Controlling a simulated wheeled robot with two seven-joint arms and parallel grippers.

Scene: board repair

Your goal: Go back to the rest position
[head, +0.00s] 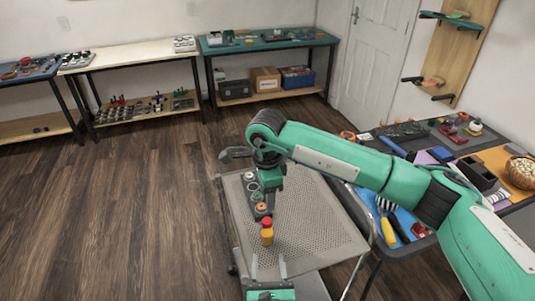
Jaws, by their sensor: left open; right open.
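My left gripper (268,267) is at the bottom of the head view, over the near end of a grey perforated cart top (318,225). Its two fingers point up the picture and stand apart, with nothing between them. My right arm reaches in from the right across the cart. My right gripper (264,205) hangs down over the cart's left part, open; its fingertips are small and dark, hard to make out against the parts there. A small orange-and-red bottle (267,233) stands on the cart between the two grippers, apart from the left one.
Small round parts (249,178) lie along the cart's left side. A table with tools and a bowl (521,172) is at the right, partly behind my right arm. Benches (270,43) line the back wall. The wooden floor (130,215) at left is clear.

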